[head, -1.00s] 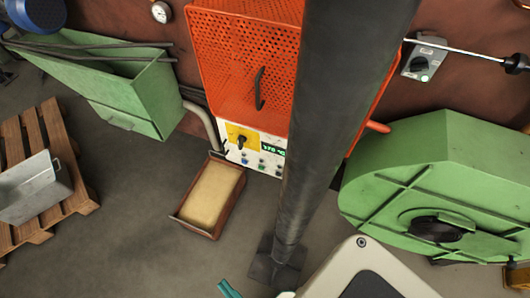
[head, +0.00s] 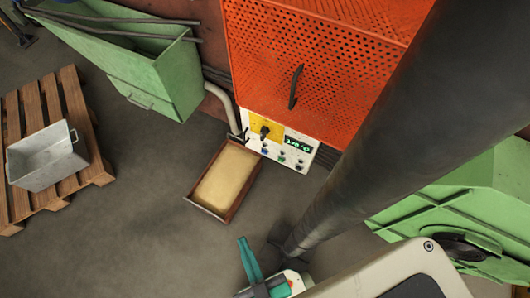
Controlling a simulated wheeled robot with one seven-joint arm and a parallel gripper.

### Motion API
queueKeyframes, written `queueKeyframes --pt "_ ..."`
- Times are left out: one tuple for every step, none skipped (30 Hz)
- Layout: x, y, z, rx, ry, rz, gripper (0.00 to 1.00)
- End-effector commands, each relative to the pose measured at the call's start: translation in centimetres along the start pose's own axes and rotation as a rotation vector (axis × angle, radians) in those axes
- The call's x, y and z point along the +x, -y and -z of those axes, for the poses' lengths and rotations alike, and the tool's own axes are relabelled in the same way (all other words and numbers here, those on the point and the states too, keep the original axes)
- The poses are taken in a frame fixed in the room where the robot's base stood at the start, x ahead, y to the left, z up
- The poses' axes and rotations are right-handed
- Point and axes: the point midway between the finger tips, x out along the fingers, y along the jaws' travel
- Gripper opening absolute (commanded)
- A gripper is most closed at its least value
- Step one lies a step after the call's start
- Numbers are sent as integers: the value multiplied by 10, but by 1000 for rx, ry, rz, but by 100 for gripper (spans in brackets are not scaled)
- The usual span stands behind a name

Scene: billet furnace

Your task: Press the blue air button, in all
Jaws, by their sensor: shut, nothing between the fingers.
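The white control panel (head: 293,160) is on the front of the orange perforated furnace housing (head: 300,60), below its black handle. A small blue button (head: 265,150) is at the left of a row of small buttons on the panel, beside a green one (head: 281,158). They are too small to read any labels. My gripper (head: 246,246) shows teal fingers at the bottom of the head view. It is shut and empty, apart from the panel, lower in the picture and in front of it.
A yellow plate with a black rotary switch (head: 265,130) and a green display (head: 297,144) are above the buttons. A sand-filled tray (head: 213,210) lies on the floor below the panel. A pallet (head: 20,205) with a metal bin, a green trough and a green housing (head: 480,190) flank the furnace.

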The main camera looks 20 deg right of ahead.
Motion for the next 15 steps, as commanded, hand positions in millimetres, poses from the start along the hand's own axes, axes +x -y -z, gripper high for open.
queueKeyframes --pt "3 -1 -4 3 1 -3 0" --pt "5 -2 -8 6 3 -5 0" --pt "10 -3 -15 11 7 -10 0" --pt "14 -4 -22 16 10 -15 0" --pt "20 -5 -30 21 15 -15 0" --pt "28 -6 -43 30 22 -22 0" --pt "36 -8 -53 38 27 -29 0" --pt "44 -10 -63 46 33 -37 0" --pt "56 -12 -79 57 43 -48 0" --pt "65 -14 -90 66 50 -56 0" --pt "75 -16 -101 75 56 -64 0" --pt "88 -19 -116 88 66 -76 0" --pt "98 -21 -126 97 73 -83 0" --pt "108 -23 -136 106 80 -91 0" --pt "122 -26 -149 117 88 -101 0"
